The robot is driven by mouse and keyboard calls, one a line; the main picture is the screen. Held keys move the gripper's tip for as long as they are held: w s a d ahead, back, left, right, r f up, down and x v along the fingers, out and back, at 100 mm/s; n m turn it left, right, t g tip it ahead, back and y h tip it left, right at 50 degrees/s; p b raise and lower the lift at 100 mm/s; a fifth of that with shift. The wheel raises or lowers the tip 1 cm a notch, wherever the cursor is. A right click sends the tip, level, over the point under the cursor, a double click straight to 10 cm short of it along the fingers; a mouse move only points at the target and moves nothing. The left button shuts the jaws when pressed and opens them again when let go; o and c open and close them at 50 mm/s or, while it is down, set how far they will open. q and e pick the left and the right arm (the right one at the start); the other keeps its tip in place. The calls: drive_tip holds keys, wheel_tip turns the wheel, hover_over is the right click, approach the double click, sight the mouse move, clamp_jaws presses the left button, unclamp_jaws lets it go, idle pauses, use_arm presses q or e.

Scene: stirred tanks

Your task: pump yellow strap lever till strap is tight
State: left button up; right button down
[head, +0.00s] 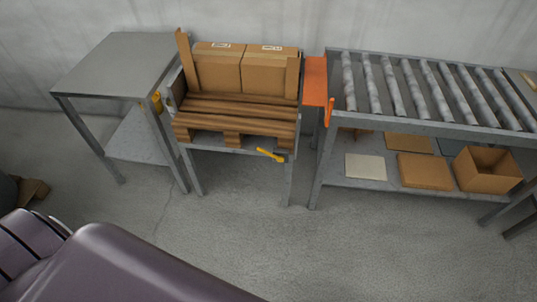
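A yellow lever (269,154) sticks out at the front right edge of a metal stand, below a wooden pallet (235,113). It slopes slightly down to the right and ends at a small dark part. Two cardboard boxes (218,70) (268,72) stand side by side on the pallet between upright wooden boards. I cannot make out a strap over the boxes. Another small yellow part (157,102) shows at the stand's left side. Neither of my grippers is in view.
A grey metal table (112,62) stands left of the pallet stand. On the right is a roller conveyor (430,90) with an orange plate (315,80) at its left end. Its lower shelf holds an open cardboard box (487,170) and flat pieces. The floor in front is clear.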

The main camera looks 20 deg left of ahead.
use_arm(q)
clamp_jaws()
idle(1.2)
